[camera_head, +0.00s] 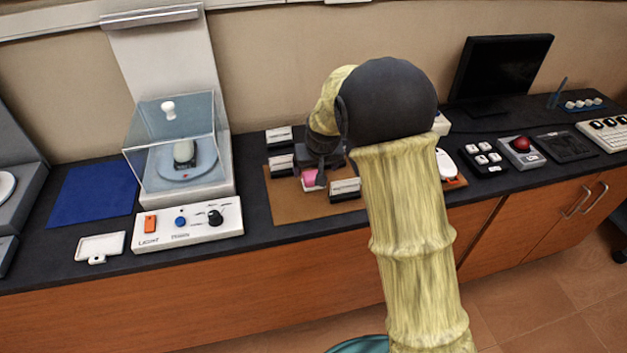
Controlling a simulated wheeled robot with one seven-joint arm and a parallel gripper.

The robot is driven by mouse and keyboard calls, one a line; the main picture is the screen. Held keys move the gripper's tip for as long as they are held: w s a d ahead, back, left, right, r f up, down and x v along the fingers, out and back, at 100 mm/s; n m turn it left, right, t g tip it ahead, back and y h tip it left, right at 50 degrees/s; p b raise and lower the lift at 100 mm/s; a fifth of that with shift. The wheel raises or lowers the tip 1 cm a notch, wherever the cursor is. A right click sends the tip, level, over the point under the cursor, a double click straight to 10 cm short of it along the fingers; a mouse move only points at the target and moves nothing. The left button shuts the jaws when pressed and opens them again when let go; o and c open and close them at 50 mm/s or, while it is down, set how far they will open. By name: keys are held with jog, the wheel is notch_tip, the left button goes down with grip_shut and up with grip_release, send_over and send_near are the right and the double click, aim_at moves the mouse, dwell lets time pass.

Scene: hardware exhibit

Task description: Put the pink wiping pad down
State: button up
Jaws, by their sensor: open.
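The pink wiping pad (309,178) shows as a small pink patch at the middle of the brown mat (290,207) on the dark counter. My gripper (318,182) is right at the pad, reaching down from above. My arm hides most of the gripper. The jaws are open, with the pad at their tips. I cannot tell whether the pad rests fully on the mat or touches a finger.
Several small white-topped blocks (345,188) stand close around the pad. A clear display case (170,135) with a control panel (188,229) stands to the left. A monitor (500,68), a red-ball device (521,146) and keypads are to the right. A blue mat (93,194) lies bare.

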aim_at(314, 175)
jog(key=shift+f, duration=0.1)
jog(key=x, duration=0.5)
jog(key=shift+a, duration=0.15)
jog(key=shift+w+d+f, duration=0.15)
jog(key=shift+d, duration=0.15)
jog(key=shift+s+a, duration=0.3)
jog(key=shift+a, duration=0.1)
jog(key=shift+c, duration=0.4)
jog(key=shift+w+d, duration=0.1)
jog(key=shift+d, duration=0.1)
jog(key=c, duration=1.1)
jog(key=shift+o, duration=0.2)
